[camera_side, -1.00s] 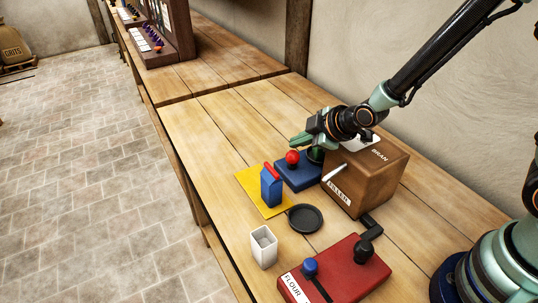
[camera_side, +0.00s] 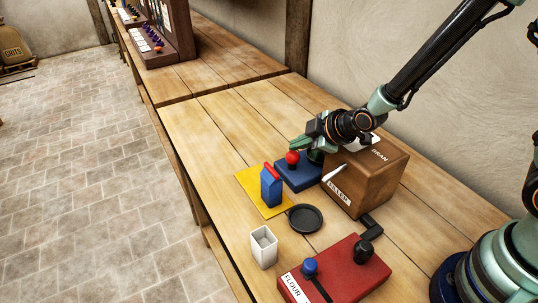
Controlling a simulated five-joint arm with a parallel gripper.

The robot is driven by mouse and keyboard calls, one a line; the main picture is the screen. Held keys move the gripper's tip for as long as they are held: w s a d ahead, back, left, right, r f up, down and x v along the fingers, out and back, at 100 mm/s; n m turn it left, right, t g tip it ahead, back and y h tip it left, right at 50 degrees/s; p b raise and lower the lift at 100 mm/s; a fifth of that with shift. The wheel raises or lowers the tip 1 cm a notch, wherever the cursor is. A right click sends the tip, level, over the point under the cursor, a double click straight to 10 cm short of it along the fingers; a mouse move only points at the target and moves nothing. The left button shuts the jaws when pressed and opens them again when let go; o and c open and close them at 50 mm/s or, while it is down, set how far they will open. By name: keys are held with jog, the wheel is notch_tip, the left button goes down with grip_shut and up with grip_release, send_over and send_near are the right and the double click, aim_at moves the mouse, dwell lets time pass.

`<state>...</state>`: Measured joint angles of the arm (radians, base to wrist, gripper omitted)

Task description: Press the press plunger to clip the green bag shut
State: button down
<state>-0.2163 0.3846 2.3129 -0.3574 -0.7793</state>
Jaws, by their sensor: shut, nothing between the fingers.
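A blue press base (camera_side: 298,176) stands on the bench beside the brown box, with a round red knob (camera_side: 292,157) on its top left. My gripper (camera_side: 298,143) has green fingers, which are shut and empty. They appear just above the red knob in this view; I cannot tell whether they touch it. A blue bag (camera_side: 271,188) with a red top stands upright on a yellow mat (camera_side: 250,181), left of the press. I see no green bag.
A black round dish (camera_side: 305,218), a white open container (camera_side: 263,247) and a red FLOUR unit (camera_side: 340,272) with knobs are nearer. The bench beyond the press is clear.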

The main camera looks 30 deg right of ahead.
jog(key=shift+w+f, duration=0.1)
jog(key=shift+f, duration=0.9)
dwell(1.0)
jog(key=shift+r, duration=0.1)
jog(key=shift+s+d+r, duration=0.1)
jog(key=shift+s, duration=0.55)
jog(key=shift+w+r, duration=0.1)
jog(key=shift+r, duration=2.35)
